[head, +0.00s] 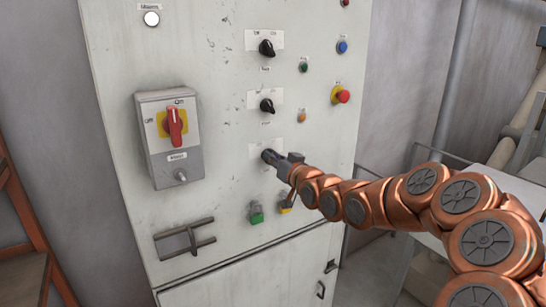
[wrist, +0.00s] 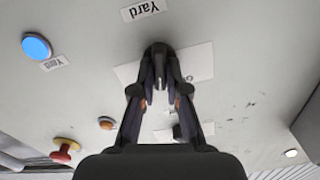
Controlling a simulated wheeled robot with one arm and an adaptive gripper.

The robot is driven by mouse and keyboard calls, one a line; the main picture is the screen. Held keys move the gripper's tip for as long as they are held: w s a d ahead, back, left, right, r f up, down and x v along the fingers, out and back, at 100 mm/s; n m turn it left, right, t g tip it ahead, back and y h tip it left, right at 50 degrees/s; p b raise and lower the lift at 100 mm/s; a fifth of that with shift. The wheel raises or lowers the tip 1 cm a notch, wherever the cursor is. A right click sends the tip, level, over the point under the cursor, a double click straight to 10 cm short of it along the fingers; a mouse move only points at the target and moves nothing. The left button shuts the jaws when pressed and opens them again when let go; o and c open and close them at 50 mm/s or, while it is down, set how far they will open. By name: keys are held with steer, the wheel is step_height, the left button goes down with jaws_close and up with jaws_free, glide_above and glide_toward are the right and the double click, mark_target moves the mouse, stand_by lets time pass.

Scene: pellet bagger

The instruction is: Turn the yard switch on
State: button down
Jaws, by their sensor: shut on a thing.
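The yard switch (head: 267,154) is the lowest of three black rotary knobs on the grey cabinet front. My gripper (head: 284,158) is at it, coming from the right, and covers much of it. In the wrist view, which sees the panel upside down, my gripper (wrist: 160,62) is shut on the knob (wrist: 158,70). The knob's grip looks roughly upright there, with a small pale mark. The Yard label (wrist: 143,9) is beside it. A bright blue round lamp or button (wrist: 37,46) has a small label that seems to read Yard too. The on/off lettering is mostly hidden.
Two more black knobs (head: 267,48) (head: 267,106) are above. A red-handled main switch (head: 174,127) is at the left. A red emergency button (head: 342,95) and an orange button (head: 301,116) are up right. A green button (head: 256,212) and a handle (head: 185,240) are below.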

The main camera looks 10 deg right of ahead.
steer(key=shift+m+b, duration=0.35)
steer(key=shift+m, duration=1.15)
steer(key=c, duration=1.2)
jaws_free()
steer(key=shift+d, duration=0.1)
steer(key=shift+v, duration=6)
